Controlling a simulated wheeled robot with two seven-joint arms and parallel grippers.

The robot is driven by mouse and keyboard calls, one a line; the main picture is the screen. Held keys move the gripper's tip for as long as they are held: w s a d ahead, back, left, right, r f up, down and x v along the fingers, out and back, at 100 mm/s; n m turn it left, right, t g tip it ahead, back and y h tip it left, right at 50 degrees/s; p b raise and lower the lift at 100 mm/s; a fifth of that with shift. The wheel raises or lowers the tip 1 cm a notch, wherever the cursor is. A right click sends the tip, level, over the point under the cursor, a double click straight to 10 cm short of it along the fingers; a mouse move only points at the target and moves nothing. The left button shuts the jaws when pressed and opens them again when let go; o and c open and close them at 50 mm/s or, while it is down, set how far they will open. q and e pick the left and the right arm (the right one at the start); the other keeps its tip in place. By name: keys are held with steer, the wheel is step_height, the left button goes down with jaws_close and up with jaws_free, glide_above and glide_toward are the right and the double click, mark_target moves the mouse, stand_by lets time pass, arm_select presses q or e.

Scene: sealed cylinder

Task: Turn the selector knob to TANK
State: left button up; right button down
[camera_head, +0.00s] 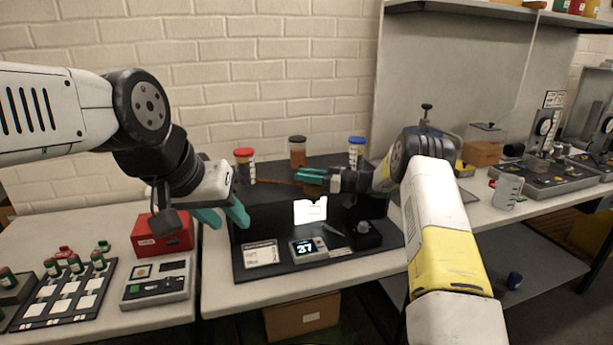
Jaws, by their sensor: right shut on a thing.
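A small black knob (363,227) sits on a dark box at the right of the black bench unit (240,262); I take it for the selector knob, and its markings are too small to read. My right gripper (311,176) is up and left of this knob, apart from it, in front of the jars. Its teal fingers are shut on a small dark amber thing (313,189), mostly hidden by them. My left gripper (224,215) hangs at the left of the unit with its teal fingers apart and nothing between them.
A display reading about 37 (307,249) and a white card (262,254) lie on the unit's front. Red-lidded (244,166), dark-lidded (298,152) and blue-lidded (357,153) jars stand behind. A red box (162,236) and a vial tray (65,292) are left.

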stand_by(0.4)
steer(key=c, duration=1.1)
jaws_free()
steer(key=v, duration=0.7)
steer(key=shift+s+d, duration=0.1)
steer(key=shift+d, duration=0.3)
